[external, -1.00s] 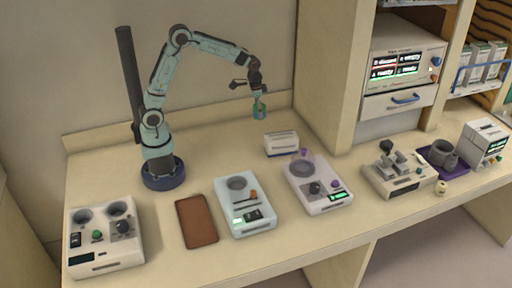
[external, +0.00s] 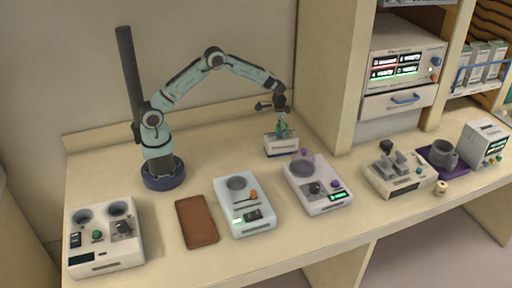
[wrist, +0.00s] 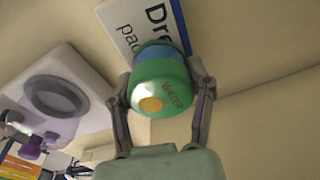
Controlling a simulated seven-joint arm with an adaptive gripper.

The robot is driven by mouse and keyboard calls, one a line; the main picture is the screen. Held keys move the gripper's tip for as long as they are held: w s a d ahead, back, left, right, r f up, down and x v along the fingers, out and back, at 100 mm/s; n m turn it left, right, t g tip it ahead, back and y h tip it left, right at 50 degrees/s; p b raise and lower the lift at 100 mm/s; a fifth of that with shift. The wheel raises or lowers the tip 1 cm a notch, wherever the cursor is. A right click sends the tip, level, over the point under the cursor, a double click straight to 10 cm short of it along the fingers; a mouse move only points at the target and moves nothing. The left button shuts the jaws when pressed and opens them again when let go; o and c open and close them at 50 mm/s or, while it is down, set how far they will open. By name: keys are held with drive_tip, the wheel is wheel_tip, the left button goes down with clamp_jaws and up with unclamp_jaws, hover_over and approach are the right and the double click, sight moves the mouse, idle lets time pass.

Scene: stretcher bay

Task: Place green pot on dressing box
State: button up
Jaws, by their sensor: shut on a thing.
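The green pot (wrist: 160,88) has a blue band, a yellow spot and the word "WATER" on it. My gripper (wrist: 165,84) is shut on it, one finger on each side. In the external view my gripper (external: 282,118) holds the pot (external: 283,130) over the dressing box (external: 282,146). The dressing box is a small white and blue block near the back of the bench. In the wrist view the box (wrist: 126,22) shows behind the pot, with cut-off lettering "Dre". I cannot tell whether the pot's underside touches the box.
A white device with a round dish (external: 318,183) stands just in front of the box. Another white device (external: 244,204) and a brown pad (external: 196,221) lie to the left. The shelf unit's side panel (external: 327,75) rises right of the box.

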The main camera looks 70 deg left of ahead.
sight(278, 126)
drive_tip(key=shift+f, duration=0.1)
drive_tip(key=o, duration=1.2)
drive_tip(key=shift+c, duration=0.2)
drive_tip(key=r, duration=0.3)
drive_tip(key=s+r, duration=0.1)
drive_tip(key=r, duration=0.7)
drive_tip(key=shift+s+a+r, duration=0.15)
drive_tip(key=s+a+r+n, duration=0.1)
drive_tip(key=s+r, duration=0.3)
drive_tip(key=s, duration=0.4)
drive_tip(key=s+r, duration=0.4)
drive_tip(key=s, duration=0.4)
drive_tip(key=s+f+n, duration=0.1)
drive_tip(key=s, duration=0.8)
drive_tip(key=s+a+f+n+g+y, duration=0.1)
drive_tip(key=s+f, duration=0.1)
drive_tip(key=s, duration=0.8)
drive_tip(key=shift+a+g, duration=0.25)
drive_tip(key=shift+g, duration=0.05)
